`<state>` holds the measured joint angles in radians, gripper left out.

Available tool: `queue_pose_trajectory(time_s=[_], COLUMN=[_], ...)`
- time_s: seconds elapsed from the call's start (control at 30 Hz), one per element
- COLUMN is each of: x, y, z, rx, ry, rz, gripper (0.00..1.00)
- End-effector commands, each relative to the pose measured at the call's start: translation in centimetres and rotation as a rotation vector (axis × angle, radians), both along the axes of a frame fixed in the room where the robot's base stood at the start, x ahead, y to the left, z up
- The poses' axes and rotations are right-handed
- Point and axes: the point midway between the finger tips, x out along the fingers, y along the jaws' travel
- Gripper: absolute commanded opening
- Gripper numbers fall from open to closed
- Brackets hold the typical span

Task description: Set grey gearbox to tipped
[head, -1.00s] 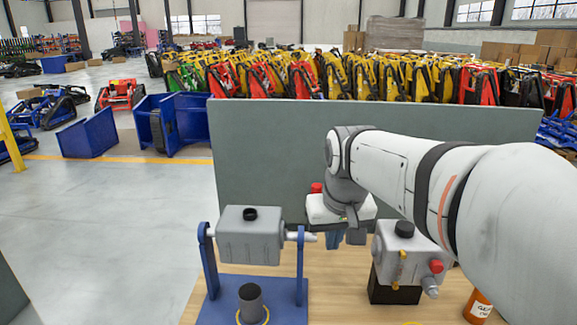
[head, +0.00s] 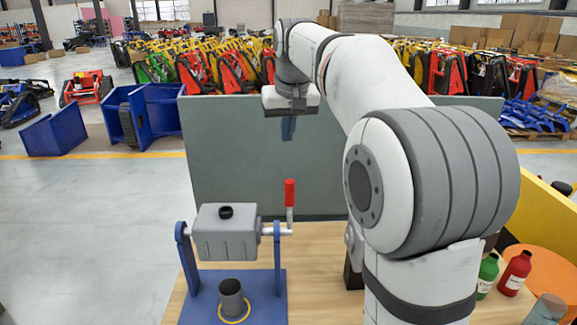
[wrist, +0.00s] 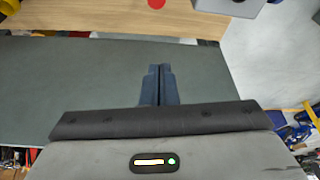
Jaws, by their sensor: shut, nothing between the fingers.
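The grey gearbox (head: 226,240) hangs level between the posts of a blue stand (head: 182,255), its black cap on top. A shaft on its right side carries a crank with an upright red handle (head: 290,193). A dark grey cup (head: 232,298) stands below it inside a yellow ring. My gripper (head: 288,137) is raised in front of the grey-green panel, above the red handle in the picture, pointing down and apart from everything. Its blue fingers (wrist: 157,72) are together and empty in the wrist view. There, a red round top (wrist: 156,3) and a grey corner (wrist: 235,7) show at the top edge.
The grey-green panel (head: 235,150) stands behind the wooden table (head: 315,270). A green bottle (head: 487,275) and a red bottle (head: 515,272) stand at the right by an orange disc (head: 555,262). My arm hides much of the table's right part.

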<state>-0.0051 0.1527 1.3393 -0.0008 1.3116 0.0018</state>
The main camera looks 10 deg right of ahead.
Motion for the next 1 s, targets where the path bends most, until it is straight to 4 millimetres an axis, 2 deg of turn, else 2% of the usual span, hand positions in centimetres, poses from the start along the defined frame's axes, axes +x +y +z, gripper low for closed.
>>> queue_pose_trajectory(time_s=[0.13, 0.27, 0.6, 0.8, 1.0], x=[0.3, 0.9, 3.3, 0.4, -0.7], y=[0.0, 0.0, -0.1, -0.1, -0.1], z=[-0.9, -2.8, -9.7, -9.3, -9.4], rx=[0.0, 0.0, -0.001, 0.0, 0.0], ry=[0.002, 0.003, 0.005, -0.001, 0.0], rz=[0.0, -0.001, -0.001, -0.002, -0.002], gripper=[0.0, 0.0, 0.0, 0.0, 0.0])
